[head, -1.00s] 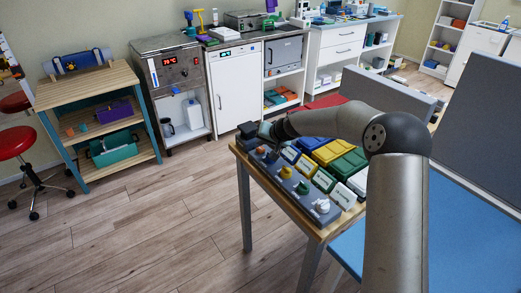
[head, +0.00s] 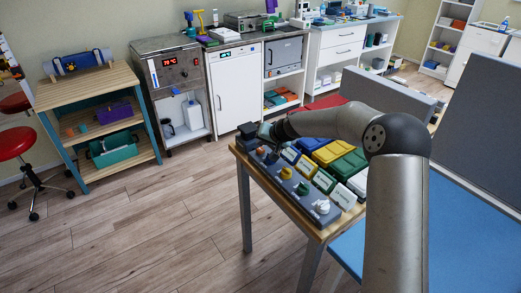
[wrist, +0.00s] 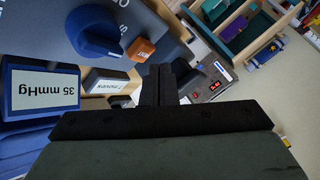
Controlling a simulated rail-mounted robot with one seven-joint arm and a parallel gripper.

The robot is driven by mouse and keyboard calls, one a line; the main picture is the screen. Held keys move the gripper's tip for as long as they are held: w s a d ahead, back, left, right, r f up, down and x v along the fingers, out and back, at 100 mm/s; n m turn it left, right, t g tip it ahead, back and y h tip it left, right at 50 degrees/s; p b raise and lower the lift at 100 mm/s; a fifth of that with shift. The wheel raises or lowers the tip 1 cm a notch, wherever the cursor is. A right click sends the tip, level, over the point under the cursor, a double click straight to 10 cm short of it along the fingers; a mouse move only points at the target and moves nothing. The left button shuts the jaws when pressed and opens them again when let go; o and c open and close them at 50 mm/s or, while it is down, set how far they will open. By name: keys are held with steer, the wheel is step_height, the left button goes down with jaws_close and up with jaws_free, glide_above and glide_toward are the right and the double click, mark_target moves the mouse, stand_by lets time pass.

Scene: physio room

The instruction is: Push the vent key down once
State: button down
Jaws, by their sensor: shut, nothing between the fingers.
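The vent key is a small orange block with faint lettering (wrist: 141,49) on the grey control panel (wrist: 168,42) in the wrist view. It sits beside a large blue knob (wrist: 95,32). My gripper (wrist: 161,68) has its dark fingers together with nothing between them. The fingertips appear just below and right of the orange key in the picture; I cannot tell whether they touch it. In the head view my gripper (head: 268,139) is over the far left end of the panel (head: 291,189), and the key there is too small to make out clearly.
Several coloured knobs, such as a yellow one (head: 286,173) and a white one (head: 321,206), line the panel on the wooden table (head: 315,235). A "35 mmHg" sign (wrist: 44,88) stands close to my fingers. Coloured boxes (head: 327,152) sit behind.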

mark_target(262, 151)
steer(key=shift+f, duration=0.1)
stand_by(0.6)
steer(key=shift+f+b, duration=0.35)
steer(key=shift+b, duration=0.3)
steer(key=shift+f+b, duration=0.55)
steer(key=shift+b, duration=0.05)
stand_by(0.4)
steer(key=shift+r, duration=0.1)
steer(key=shift+r+p, duration=0.4)
steer(key=shift+r, duration=0.45)
steer(key=shift+r, duration=0.15)
steer(key=shift+r+p, duration=1.2)
steer(key=shift+r, duration=1.25)
steer(key=shift+f, duration=0.1)
steer(key=c, duration=2.1)
jaws_free()
steer(key=shift+c, duration=0.2)
